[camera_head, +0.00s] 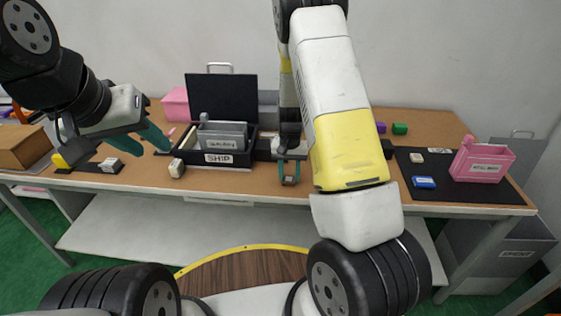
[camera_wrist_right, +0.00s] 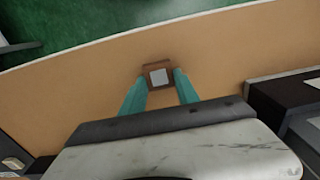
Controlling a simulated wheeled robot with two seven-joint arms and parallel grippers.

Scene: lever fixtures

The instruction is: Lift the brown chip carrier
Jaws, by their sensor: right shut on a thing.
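The brown chip carrier (camera_wrist_right: 146,67), a small brown block with a pale square chip on its face, sits between the teal fingertips of my right gripper (camera_wrist_right: 158,83) in the right wrist view. The right gripper is shut on it. In the head view the right gripper (camera_head: 289,178) points down at the table's front part, beside the SHIP box, and the carrier is small there. I cannot tell whether the carrier touches the table. My left gripper (camera_head: 155,147) is open and empty, above the left part of the table.
The black SHIP box (camera_head: 242,167) holds a grey bin (camera_head: 222,136) left of my right gripper. A small pale block (camera_head: 177,168) lies near the front edge. A pink bin (camera_head: 482,162) and a blue block (camera_head: 424,182) are on the right black mat. My right arm hides part of the table.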

